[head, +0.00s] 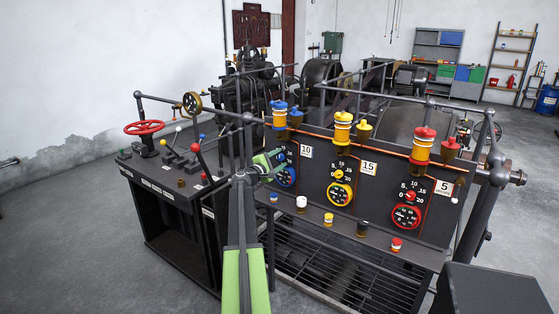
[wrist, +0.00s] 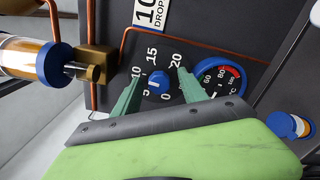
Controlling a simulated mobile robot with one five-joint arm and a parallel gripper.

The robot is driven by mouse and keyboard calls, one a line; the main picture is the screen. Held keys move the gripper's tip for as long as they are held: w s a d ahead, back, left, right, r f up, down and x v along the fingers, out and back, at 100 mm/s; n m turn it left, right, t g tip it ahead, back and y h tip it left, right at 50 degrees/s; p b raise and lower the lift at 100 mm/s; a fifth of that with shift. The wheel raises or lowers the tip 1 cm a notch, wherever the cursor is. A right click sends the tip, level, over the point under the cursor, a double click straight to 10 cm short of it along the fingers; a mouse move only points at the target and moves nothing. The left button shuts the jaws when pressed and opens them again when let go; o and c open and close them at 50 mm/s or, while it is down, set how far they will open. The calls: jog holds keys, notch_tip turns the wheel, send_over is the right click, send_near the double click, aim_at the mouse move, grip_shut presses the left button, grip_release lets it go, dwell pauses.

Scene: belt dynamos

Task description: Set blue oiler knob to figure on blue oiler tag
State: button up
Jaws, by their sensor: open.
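In the head view my gripper (head: 270,160) hides the knob.
A blue-rimmed gauge (wrist: 219,80) sits close beside the right finger. A copper pipe (wrist: 190,42) runs near the dial. Yellow (head: 342,128) and red (head: 423,146) oilers stand to the right, tagged 15 and 5. A lever console (head: 170,185) stands left.

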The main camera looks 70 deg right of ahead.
jog(key=v, duration=1.7)
jog(key=shift+a, duration=0.25)
jog(key=shift+w, duration=0.15)
